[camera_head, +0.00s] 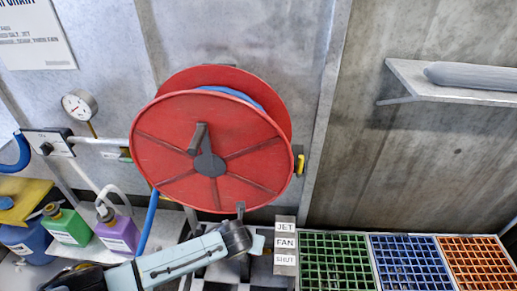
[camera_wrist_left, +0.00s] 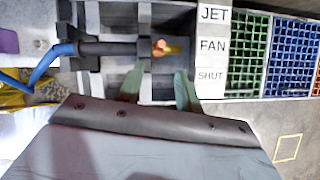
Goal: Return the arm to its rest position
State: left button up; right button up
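My left arm comes in from the lower left in the head view, and its gripper (camera_head: 256,243) is below the red hose reel, by the label post. In the left wrist view the two pale green fingers of the left gripper (camera_wrist_left: 159,72) stand apart with nothing seen between them. Just beyond the fingertips a dark spray lance (camera_wrist_left: 108,48) with a brass tip (camera_wrist_left: 166,47) lies across grey holders, with a blue hose (camera_wrist_left: 42,68) at its left end. Whether the fingers touch the holder is unclear. My right gripper is not in view.
The red hose reel (camera_head: 180,155) stands out from the wall above my arm. A JET/FAN/SHUT label post (camera_head: 285,245) and green (camera_head: 335,262), blue and orange grids lie right. Green (camera_head: 65,227) and purple (camera_head: 118,235) bottles stand left. A shelf (camera_head: 410,78) is upper right.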

pick_arm(q)
jog(key=s+a+f+n+g+b, duration=0.1)
jog(key=s+a+f+n, duration=0.2)
jog(key=s+f+n, duration=0.3)
jog(key=s+a+f+n+b, duration=0.1)
jog(key=s+a+f+n, duration=0.25)
jog(key=f+n, duration=0.4)
jog(key=s+a+f+n+g+b, duration=0.1)
jog(key=s+a+f+n, duration=0.2)
jog(key=s+f+n, duration=0.4)
jog(key=s+a+f+n, duration=0.3)
jog(key=s+f+n, duration=0.1)
jog(key=s, duration=0.4)
jog(key=s+a+f+n+g+b, duration=0.1)
jog(key=s+f+n, duration=0.3)
jog(key=s, duration=0.5)
jog(key=s+a+f+n+g+y+b, duration=0.1)
jog(key=s+a+f+n, duration=0.3)
jog(key=s+n, duration=0.3)
jog(key=shift+s+a, duration=0.3)
jog(key=shift+s, duration=0.85)
